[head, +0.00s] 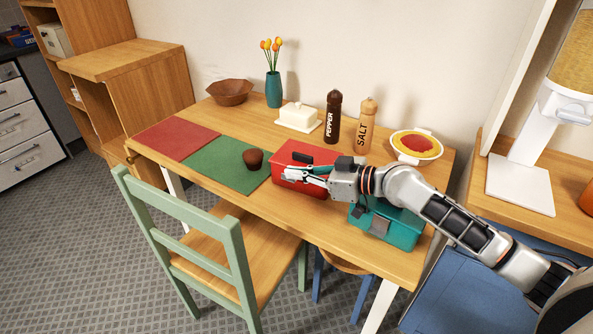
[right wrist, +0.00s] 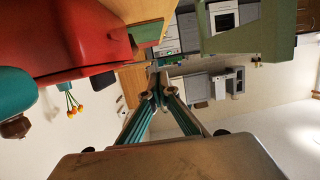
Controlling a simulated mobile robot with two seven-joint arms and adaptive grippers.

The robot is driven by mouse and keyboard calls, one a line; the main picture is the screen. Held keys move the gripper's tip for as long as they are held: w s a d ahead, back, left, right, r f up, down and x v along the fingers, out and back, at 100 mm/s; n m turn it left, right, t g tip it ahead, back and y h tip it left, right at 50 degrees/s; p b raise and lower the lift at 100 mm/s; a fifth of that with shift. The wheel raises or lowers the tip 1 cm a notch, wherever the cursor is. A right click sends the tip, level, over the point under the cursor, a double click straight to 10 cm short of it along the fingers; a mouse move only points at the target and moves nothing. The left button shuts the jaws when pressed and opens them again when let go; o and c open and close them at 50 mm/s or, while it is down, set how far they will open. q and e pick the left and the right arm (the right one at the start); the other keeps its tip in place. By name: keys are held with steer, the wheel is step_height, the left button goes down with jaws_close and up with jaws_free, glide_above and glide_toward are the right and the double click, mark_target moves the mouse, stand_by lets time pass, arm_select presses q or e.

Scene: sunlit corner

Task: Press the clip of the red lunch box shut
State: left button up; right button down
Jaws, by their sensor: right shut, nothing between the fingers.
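The red lunch box (head: 290,151) stands on the wooden table with a dark handle (head: 302,157) on its lid. It also fills the upper left of the right wrist view (right wrist: 65,40). My right gripper (head: 287,174) reaches in from the right at the box's front side. Its fingers are together and empty, and they also show closed in the right wrist view (right wrist: 157,88). The gripper covers part of the box's front, and I cannot make out the clip or whether the fingers touch the box. My left gripper is not in view.
A teal lunch box (head: 372,224) stands under my right arm. A brown muffin (head: 253,159) sits on the green mat (head: 222,166). Pepper (head: 333,117) and salt (head: 366,126) mills stand behind the red box. A green chair (head: 190,215) stands at the table's front.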

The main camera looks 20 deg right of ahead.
steer(key=shift+s+a+f, duration=0.1)
steer(key=f+n, duration=0.2)
steer(key=f, duration=0.1)
steer(key=shift+s+a+n+t+h, duration=0.4)
steer(key=shift+f, duration=0.3)
stand_by(0.6)
steer(key=shift+a, duration=0.1)
